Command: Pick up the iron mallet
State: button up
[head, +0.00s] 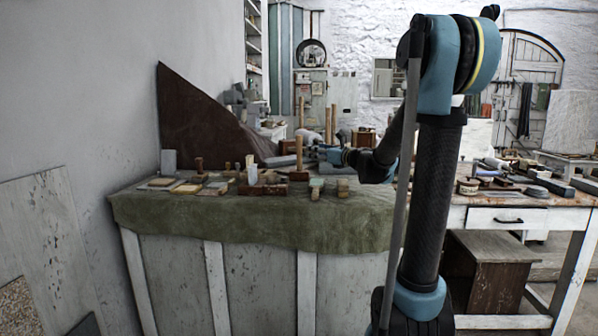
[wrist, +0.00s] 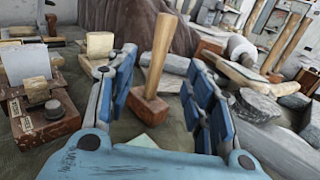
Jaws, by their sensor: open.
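A mallet (wrist: 150,105) with a pale wooden handle and a rust-brown block head stands upright, head down, on the cloth-covered bench. I cannot tell for certain whether its head is iron. In the wrist view it is seen between the two blue fingers of my gripper (wrist: 160,62), beyond the palm, with clear gaps on both sides. My gripper is open and empty. In the head view the mallet (head: 299,160) stands on the bench just left of my gripper (head: 315,153), and its whole handle shows.
A brown wooden block tool (wrist: 45,115) stands left of the fingers in the wrist view, with a pale block (wrist: 99,44) behind. Grey stone pieces (wrist: 256,105) lie close to the right finger. The green bench cloth (head: 250,220) carries many small tools.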

aim_at(301, 147)
jog(key=x, duration=1.2)
jog(key=shift+d, duration=0.1)
jog(key=shift+c, duration=0.6)
grip_shut()
